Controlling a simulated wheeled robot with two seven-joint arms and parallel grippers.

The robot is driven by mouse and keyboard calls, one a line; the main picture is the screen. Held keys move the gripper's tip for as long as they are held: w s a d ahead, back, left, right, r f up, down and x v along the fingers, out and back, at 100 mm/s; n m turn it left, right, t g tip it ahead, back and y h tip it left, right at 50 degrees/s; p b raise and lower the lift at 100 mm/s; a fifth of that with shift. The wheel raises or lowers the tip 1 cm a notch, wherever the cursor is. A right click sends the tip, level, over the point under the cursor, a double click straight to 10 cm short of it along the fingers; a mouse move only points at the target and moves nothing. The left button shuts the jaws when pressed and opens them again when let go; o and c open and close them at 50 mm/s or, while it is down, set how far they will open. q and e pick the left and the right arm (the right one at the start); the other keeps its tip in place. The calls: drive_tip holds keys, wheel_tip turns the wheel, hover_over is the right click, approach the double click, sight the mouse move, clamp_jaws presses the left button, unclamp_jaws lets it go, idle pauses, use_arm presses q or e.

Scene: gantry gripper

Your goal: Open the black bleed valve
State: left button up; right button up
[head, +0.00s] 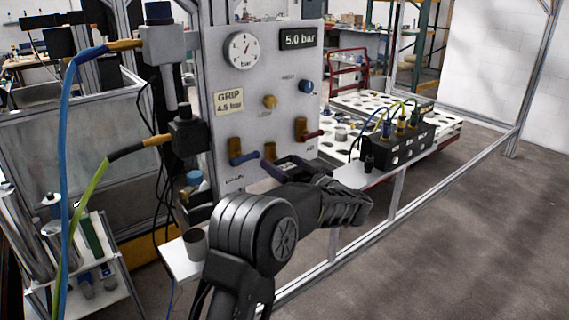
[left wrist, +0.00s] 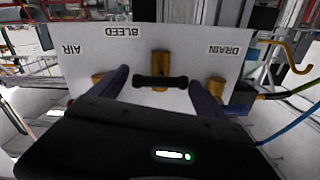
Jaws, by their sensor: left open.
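The black bleed valve handle (left wrist: 160,82) lies crosswise in front of its brass body (left wrist: 160,62) on the white panel, under the upside-down BLEED label in the left wrist view. My open left gripper (left wrist: 157,79) has one finger to each side of the handle, close to its ends. I cannot tell whether either finger touches it. In the head view my left gripper (head: 280,168) is at the lower part of the panel (head: 265,110). There the brass bleed valve body (head: 269,151) shows above it, and the black handle is hard to tell from the gripper. My right gripper is in neither view.
A blue-handled valve (head: 240,155) is left of the bleed valve and a red-handled valve (head: 304,133) right of it. A gauge (head: 242,49) and a 5.0 bar display (head: 298,39) are above. A black connector box (head: 400,148) stands at the right; a metal cup (head: 195,244) stands at the lower left.

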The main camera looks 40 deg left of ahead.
use_arm(q)
drive_tip(key=shift+c, duration=0.4)
drive_tip(key=c, duration=1)
drive_tip(key=shift+n+b, duration=7.25)
drive_tip(key=shift+n, duration=1.75)
drive_tip(key=shift+r, duration=0.1)
drive_tip(key=o, duration=1.1)
